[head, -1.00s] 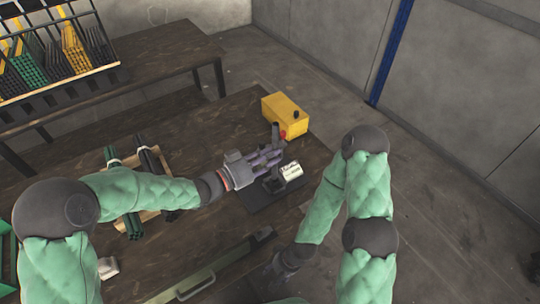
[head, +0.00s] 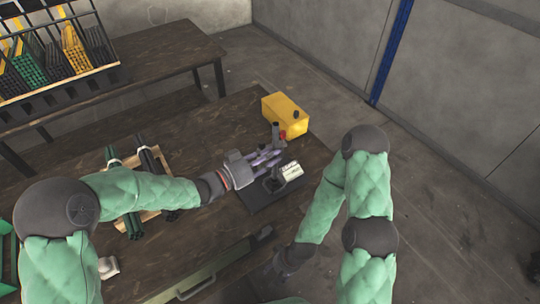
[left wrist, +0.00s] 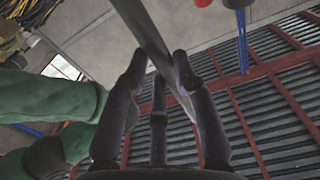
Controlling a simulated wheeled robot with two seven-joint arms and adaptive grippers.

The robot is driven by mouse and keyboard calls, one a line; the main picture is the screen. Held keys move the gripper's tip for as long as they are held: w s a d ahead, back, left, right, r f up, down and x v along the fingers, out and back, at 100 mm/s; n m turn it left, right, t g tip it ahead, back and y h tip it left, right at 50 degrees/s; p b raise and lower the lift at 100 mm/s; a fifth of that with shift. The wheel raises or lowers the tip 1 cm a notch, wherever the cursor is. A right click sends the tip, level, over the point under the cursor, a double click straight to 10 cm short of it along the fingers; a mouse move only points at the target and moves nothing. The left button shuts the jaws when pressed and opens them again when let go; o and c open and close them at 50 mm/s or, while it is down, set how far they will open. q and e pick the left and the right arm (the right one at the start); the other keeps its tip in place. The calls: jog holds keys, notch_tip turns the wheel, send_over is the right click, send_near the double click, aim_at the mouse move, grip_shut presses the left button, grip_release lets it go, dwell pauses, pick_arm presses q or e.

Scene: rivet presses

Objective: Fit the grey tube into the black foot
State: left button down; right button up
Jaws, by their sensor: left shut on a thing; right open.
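My left gripper (head: 266,160) is shut on the grey tube. It is above the back part of a dark base plate (head: 259,205) on the table. In the left wrist view the grey tube (left wrist: 157,45) runs slanting between the fingers. In the head view a short dark upright end (head: 275,131), which looks like the tube's top, shows beyond the fingers. A dark fixture with a pale block (head: 291,172) stands on the plate beside the fingertips. I cannot make out the black foot clearly or whether the tube touches it. My right gripper (head: 283,265) is open and low near the table's front edge.
Wooden holders (head: 158,213) with dark and green tubes lie left. A long green case (head: 215,270) lies in front. Bare table shows between the holders and plate.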

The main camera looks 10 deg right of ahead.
pick_arm(q)
jog(key=shift+f+b, duration=1.3)
jog(key=shift+f, duration=0.55)
jog(key=c, duration=0.9)
grip_release()
jog(key=shift+a, duration=0.1)
jog(key=v, duration=1.2)
